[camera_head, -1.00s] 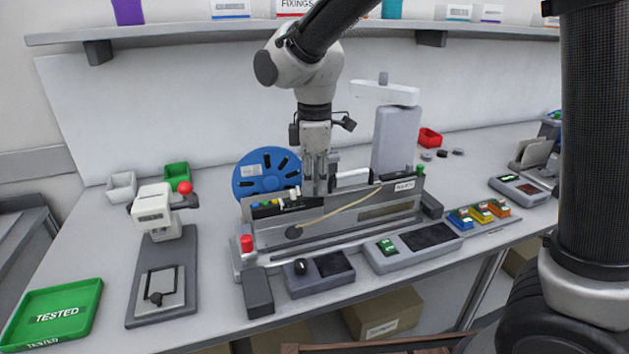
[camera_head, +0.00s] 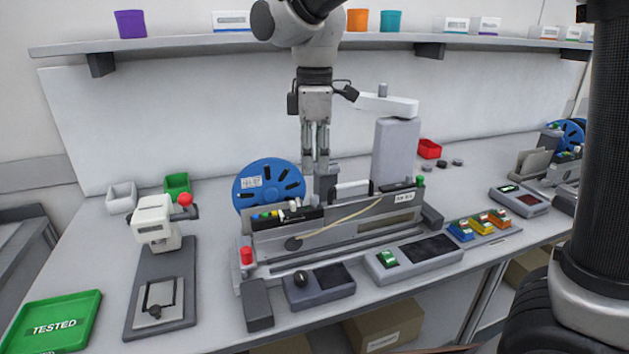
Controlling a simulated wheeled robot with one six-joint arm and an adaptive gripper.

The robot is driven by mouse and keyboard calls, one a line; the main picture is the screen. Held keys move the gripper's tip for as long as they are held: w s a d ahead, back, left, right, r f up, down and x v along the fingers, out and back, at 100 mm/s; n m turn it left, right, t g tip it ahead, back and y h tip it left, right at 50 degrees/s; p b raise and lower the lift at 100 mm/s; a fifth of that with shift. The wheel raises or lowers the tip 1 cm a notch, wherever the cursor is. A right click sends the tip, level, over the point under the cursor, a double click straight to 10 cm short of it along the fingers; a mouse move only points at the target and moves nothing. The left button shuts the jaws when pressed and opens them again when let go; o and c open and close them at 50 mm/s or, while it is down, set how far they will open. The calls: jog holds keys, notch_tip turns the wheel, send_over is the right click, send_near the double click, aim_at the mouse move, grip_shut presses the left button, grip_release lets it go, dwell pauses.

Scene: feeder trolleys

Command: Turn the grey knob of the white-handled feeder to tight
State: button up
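A long grey feeder (camera_head: 375,221) with a white handle (camera_head: 352,189) on its top edge lies in the bench fixture in the middle. A blue reel (camera_head: 269,186) stands behind its left end. Small pale parts (camera_head: 294,207) sit on top near the left end; I cannot tell whether one is the grey knob. A dark round disc (camera_head: 293,244) is on the front face, where a tan strip ends. My gripper (camera_head: 316,172) points down above the feeder, left of the white handle. Its fingers look slightly apart and empty, clear of the feeder top.
A red button (camera_head: 246,256) and control boxes (camera_head: 413,257) stand along the front. A grey column with a white arm (camera_head: 396,150) rises behind the feeder. A hand press (camera_head: 155,222) and green tray (camera_head: 54,321) are left, coloured clips (camera_head: 480,226) right.

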notch_tip(320, 180, up, 4)
jog(key=shift+f, duration=0.1)
jog(key=n, duration=0.4)
send_over(314, 196)
notch_tip(314, 196, down, 5)
jog(key=shift+s+r, duration=0.1)
jog(key=shift+r, duration=0.05)
jog(key=shift+n, duration=0.3)
notch_tip(314, 196, down, 8)
jog(key=shift+r, duration=0.1)
grip_shut()
